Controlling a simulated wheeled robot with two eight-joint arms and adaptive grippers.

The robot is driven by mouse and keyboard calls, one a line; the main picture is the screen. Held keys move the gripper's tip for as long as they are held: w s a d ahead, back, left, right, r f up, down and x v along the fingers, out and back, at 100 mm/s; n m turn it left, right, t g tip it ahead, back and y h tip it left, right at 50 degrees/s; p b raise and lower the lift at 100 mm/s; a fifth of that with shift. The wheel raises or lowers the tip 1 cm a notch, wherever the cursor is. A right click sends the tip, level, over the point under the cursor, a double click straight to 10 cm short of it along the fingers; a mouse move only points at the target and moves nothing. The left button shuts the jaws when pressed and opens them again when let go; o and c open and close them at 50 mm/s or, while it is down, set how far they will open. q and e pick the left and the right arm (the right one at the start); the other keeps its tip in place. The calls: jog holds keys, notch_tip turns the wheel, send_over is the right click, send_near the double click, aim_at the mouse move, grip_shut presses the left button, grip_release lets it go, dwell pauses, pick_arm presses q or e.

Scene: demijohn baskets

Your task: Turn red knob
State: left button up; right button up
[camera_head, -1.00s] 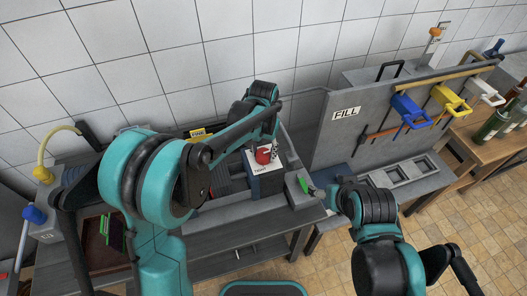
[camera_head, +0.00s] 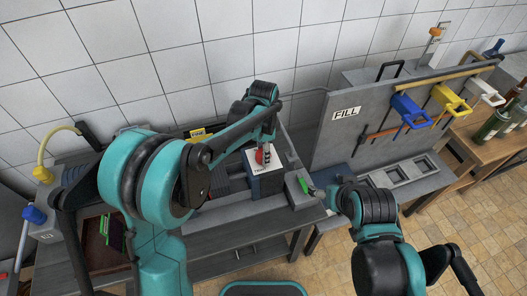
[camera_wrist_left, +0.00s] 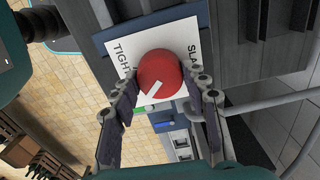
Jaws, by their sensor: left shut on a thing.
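The red knob (camera_head: 261,157) stands on a white card on top of a dark blue box (camera_head: 266,185). In the left wrist view the round red knob (camera_wrist_left: 160,72) carries a white pointer aimed down and left. The card (camera_wrist_left: 118,52) reads "TIGHT" on the left and a partly hidden "SLA..." on the right. My left gripper (camera_head: 267,154) is over the knob, and its two fingers (camera_wrist_left: 166,100) are shut on the knob from both sides. My right gripper (camera_head: 320,192) is low, right of the box and away from the knob; its fingers are too small to read.
A small grey block with a green part (camera_head: 303,184) lies between the box and my right gripper. A grey "FILL" panel (camera_head: 340,140) with blue, yellow and white handles rises at right. A tiled wall stands behind. Floor is open at lower right.

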pick_arm(q)
jog(key=m, duration=1.2)
jog(key=shift+m, duration=0.3)
dwell(0.4)
jog(key=o, duration=1.2)
jog(key=shift+c, duration=0.2)
notch_tip(320, 180, up, 12)
